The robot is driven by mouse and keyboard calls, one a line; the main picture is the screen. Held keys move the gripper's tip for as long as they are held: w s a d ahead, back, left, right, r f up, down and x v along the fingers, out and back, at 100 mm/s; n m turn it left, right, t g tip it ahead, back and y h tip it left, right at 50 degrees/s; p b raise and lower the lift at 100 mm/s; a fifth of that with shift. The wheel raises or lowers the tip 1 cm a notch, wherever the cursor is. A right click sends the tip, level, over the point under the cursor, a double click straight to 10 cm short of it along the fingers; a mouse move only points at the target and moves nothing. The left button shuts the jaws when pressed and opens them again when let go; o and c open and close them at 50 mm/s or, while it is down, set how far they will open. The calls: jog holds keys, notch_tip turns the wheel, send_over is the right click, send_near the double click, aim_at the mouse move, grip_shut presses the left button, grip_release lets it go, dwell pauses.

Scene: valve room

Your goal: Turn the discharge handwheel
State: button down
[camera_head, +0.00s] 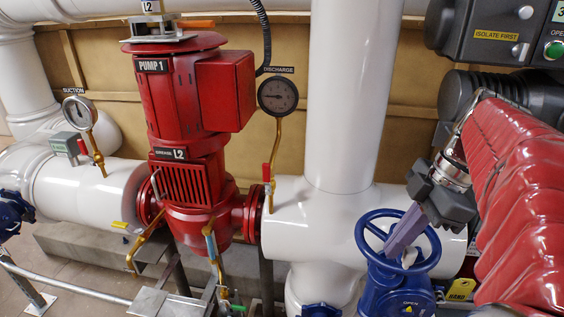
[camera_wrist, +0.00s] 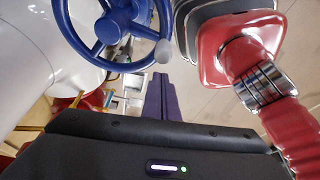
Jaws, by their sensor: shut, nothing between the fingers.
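The blue discharge handwheel (camera_head: 436,246) sits on a blue valve body marked OPEN (camera_head: 385,293), low right of centre in the head view. A pale knob (camera_head: 409,257) stands at its rim. In the wrist view the handwheel (camera_wrist: 119,20) is at the top, with the knob (camera_wrist: 162,51) at its lower right. My gripper (camera_head: 391,250) is shut and empty, its purple fingers slanting down over the wheel in the head view. In the wrist view the fingers (camera_wrist: 159,82) appear just below the knob. I cannot tell whether they touch the wheel.
The red pump (camera_head: 190,120) and discharge gauge (camera_head: 278,96) stand left of the wheel. A thick white pipe (camera_head: 345,100) rises behind it. A dark control box (camera_head: 495,35) is at the upper right. A yellow HAND tag (camera_head: 461,289) is beside the valve.

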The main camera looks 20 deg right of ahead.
notch_tip(320, 180, up, 9)
jog(key=shift+d+r, duration=0.2)
jog(key=shift+d, duration=0.25)
dwell(0.3)
dwell(0.4)
